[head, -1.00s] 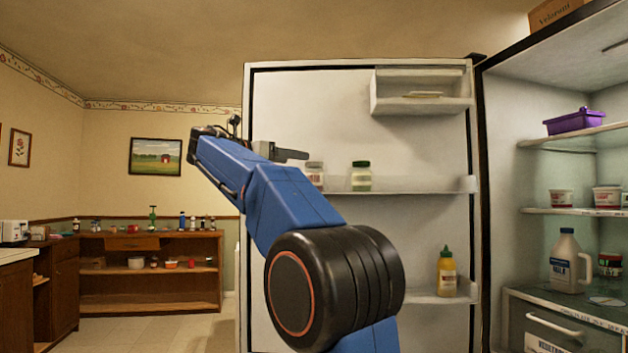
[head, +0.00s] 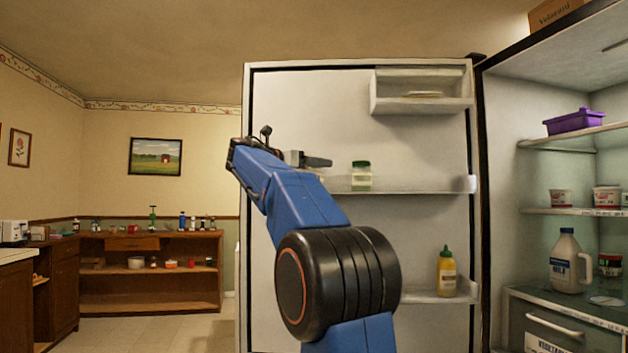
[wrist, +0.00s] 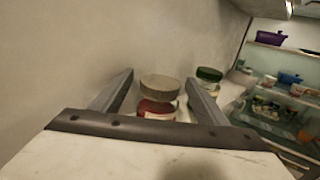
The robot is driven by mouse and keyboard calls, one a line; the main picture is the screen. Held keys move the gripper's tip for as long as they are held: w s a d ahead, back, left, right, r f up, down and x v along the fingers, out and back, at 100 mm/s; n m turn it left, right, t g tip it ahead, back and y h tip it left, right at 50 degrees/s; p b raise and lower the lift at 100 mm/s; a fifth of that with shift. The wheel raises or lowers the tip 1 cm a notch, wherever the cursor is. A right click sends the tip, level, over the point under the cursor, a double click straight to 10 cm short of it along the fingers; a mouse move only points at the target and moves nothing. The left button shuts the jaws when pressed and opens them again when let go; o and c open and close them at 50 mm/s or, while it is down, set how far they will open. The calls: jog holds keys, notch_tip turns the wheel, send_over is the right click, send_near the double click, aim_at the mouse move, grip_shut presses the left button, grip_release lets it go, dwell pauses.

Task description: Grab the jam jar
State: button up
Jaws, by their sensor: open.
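The jam jar (wrist: 157,110), with a grey lid and red contents, stands on the door shelf and shows in the wrist view. My gripper (wrist: 159,75) is open, with one finger on each side of the jar in that view; I cannot tell whether either touches it. In the head view my gripper (head: 318,161) is at the left part of the middle door shelf (head: 410,185), and the jar is mostly hidden behind my arm there.
A green-lidded jar (head: 361,176) stands right of the jam jar on the same shelf, close beyond my right finger in the wrist view (wrist: 208,76). A yellow mustard bottle (head: 446,272) stands on the shelf below. The open fridge (head: 560,140) is at right.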

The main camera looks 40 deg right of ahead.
jog(key=shift+d, duration=0.15)
jog(key=shift+c, duration=0.4)
jog(key=c, duration=1.4)
jog(key=shift+o, duration=0.2)
jog(key=shift+r, duration=0.1)
